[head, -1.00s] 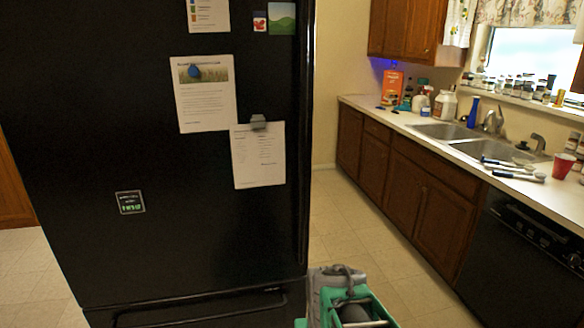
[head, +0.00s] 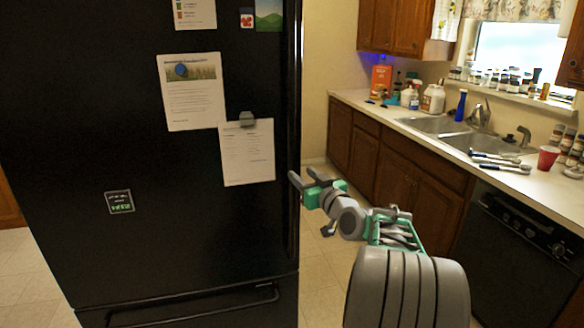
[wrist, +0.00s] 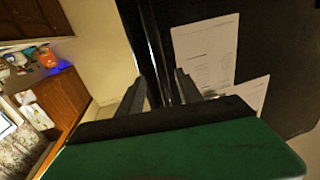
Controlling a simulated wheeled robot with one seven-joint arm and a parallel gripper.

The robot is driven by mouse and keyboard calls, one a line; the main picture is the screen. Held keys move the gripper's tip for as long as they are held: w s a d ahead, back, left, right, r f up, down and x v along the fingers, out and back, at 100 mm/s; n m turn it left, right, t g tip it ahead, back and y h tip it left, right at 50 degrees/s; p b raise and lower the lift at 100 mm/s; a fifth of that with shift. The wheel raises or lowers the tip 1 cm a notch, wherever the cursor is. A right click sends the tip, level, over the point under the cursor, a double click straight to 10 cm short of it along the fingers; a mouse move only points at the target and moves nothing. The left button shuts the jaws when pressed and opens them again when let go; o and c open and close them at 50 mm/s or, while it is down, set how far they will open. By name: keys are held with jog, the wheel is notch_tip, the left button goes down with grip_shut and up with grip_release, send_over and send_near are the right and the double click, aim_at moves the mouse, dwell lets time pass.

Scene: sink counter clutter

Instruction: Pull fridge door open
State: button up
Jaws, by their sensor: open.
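The black fridge door (head: 80,130) fills the left of the head view and appears closed. Its long vertical handle (head: 296,110) runs along the right edge. My gripper (head: 303,181) is beside the door's right edge, below the middle of the handle side. In the wrist view my gripper (wrist: 161,95) is open, and the dark handle bar (wrist: 160,55) lines up between its fingers. I cannot tell whether the fingers reach around the bar or touch it. The palm hides the lower part of the wrist view.
Papers (head: 193,92) and magnets are on the door. A lower drawer handle (head: 200,303) crosses beneath. A counter (head: 400,115) with sink, bottles and red cup (head: 548,158) stands at the right.

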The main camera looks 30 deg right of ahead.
aim_at(293, 168)
jog(key=w+p, duration=0.2)
jog(key=w, duration=0.5)
jog(key=shift+w+d, duration=0.15)
jog(key=shift+d, duration=0.05)
grip_shut()
dwell(1.0)
